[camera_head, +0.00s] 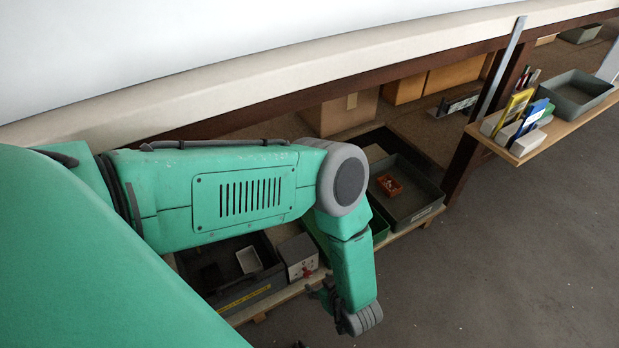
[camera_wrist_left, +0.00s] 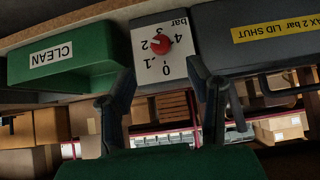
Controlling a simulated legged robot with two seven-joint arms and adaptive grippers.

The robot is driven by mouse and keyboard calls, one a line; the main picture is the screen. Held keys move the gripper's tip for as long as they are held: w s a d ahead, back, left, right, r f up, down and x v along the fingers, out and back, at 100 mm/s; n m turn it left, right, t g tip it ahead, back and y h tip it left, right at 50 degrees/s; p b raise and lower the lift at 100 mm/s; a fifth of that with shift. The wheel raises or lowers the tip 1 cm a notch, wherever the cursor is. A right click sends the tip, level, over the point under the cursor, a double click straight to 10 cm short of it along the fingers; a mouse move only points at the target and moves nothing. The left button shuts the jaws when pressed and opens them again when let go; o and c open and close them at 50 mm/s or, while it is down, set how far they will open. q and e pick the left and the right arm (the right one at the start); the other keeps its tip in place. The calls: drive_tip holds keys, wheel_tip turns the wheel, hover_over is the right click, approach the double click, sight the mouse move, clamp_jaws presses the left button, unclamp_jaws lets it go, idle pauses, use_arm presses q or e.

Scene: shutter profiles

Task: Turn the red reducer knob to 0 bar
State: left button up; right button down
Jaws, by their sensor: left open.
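The red reducer knob (camera_wrist_left: 160,44) sits on a white dial plate (camera_wrist_left: 148,70) marked with numbers from 0 upward and "bar". The plate appears upside down in the left wrist view, and I cannot tell exactly which number the knob points at. In the head view, a small grey box (camera_head: 298,252) shows a bit of red on its front edge. My left gripper (camera_wrist_left: 163,80) is open, with its fingers apart to either side below the knob in the wrist picture, and nothing is between them. It also shows in the head view (camera_head: 326,296), partly hidden by its wrist.
A green box labelled CLEAN (camera_wrist_left: 75,60) and a dark grey box with a yellow "LID SHUT" label (camera_wrist_left: 265,35) flank the dial. A grey tray (camera_head: 410,205) stands right of my arm. Open floor lies at right.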

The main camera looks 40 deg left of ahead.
sight(309, 276)
use_arm(q)
drive_tip(key=b+x, duration=0.2)
drive_tip(key=x, duration=0.5)
drive_tip(key=shift+a+f, duration=0.15)
drive_tip(key=shift+a, duration=0.05)
drive_tip(key=shift+w+a+f+b, duration=0.2)
drive_tip(key=shift+f+b, duration=0.1)
drive_tip(key=shift+b, duration=0.1)
drive_tip(key=shift+a+f, duration=0.1)
drive_tip(key=shift+a, duration=0.15)
clamp_jaws()
drive_tip(key=shift+d, duration=0.1)
use_arm(e)
drive_tip(key=f, duration=0.3)
drive_tip(key=shift+a, duration=0.35)
